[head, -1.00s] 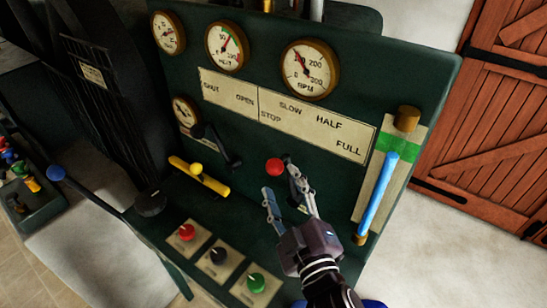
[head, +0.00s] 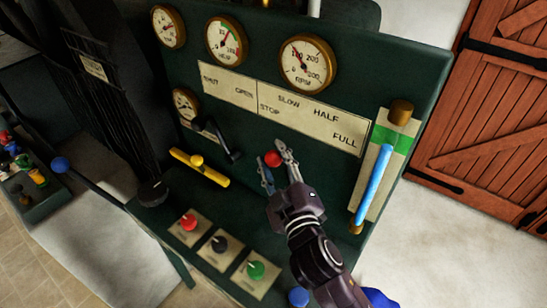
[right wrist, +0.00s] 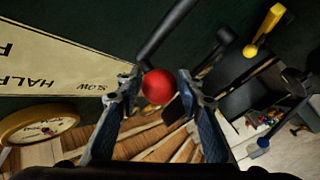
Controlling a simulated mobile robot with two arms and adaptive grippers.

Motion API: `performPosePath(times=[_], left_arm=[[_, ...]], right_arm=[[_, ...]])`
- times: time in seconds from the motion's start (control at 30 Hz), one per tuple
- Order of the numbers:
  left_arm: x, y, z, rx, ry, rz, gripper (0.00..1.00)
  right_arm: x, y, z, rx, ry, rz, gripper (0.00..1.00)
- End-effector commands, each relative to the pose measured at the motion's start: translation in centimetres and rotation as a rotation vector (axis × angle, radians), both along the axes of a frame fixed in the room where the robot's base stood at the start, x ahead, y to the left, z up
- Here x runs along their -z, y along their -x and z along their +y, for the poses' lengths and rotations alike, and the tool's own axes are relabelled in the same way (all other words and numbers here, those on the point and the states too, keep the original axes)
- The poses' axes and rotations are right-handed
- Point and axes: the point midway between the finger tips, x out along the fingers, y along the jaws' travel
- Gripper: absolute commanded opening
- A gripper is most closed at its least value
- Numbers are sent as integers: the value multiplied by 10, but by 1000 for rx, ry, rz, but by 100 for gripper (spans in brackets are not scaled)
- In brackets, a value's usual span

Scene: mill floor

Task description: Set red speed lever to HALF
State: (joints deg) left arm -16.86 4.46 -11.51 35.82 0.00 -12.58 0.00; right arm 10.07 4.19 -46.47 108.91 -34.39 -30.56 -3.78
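The red speed lever's ball knob (head: 273,159) stands in front of the green panel, below the SLOW, HALF and FULL label plate (head: 310,118). My right gripper (head: 276,165) is at the knob, with one finger on each side of it. In the right wrist view the red knob (right wrist: 158,86) sits between the open fingertips (right wrist: 158,90), with a gap at least on the right side. The lever's dark rod runs up from the knob there. In the head view the gripper hides most of the lever. My left gripper is not in view.
A yellow-handled lever (head: 198,165) and a dark crank (head: 222,142) are left of the knob. Red, black and green knobs (head: 255,269) line the ledge below. A blue-filled gauge tube (head: 373,185) stands to the right. Round dials (head: 307,64) are above.

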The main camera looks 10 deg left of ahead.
Motion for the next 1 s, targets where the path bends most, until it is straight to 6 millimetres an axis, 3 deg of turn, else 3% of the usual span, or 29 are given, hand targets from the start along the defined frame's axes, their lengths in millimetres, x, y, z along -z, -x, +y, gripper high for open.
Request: performPosePath(times=[0.03,0.3,0.57,1.0], left_arm=[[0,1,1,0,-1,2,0],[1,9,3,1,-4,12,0],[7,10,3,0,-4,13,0],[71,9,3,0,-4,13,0]], right_arm=[[0,0,0,0,0,0,27],[1,0,0,-1,0,2,0],[4,1,-1,-1,-15,1,0],[8,13,-29,0,-215,-76,0]])
